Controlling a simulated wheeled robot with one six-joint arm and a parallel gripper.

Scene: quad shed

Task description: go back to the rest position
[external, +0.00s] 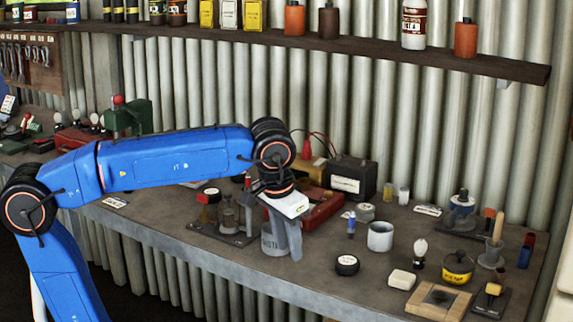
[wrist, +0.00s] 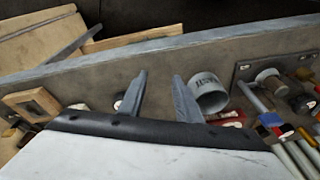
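My gripper (external: 288,245) hangs from the blue arm over the front part of the bench, fingers pointing down. It also shows in the wrist view (wrist: 160,78), where the two grey fingers stand apart with nothing between them. A grey lettered cup (external: 270,243) is just behind and left of the fingers in the external view, partly hidden by them. In the wrist view this cup (wrist: 209,97) lies to the right of the fingers, apart from them in the picture.
The crowded grey bench (external: 235,260) holds a black battery-like box (external: 352,179), a red box (external: 322,209), a pale cup (external: 380,237), a black puck (external: 346,265) and a wooden frame (external: 438,302). A loaded shelf (external: 350,49) runs above along the corrugated wall.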

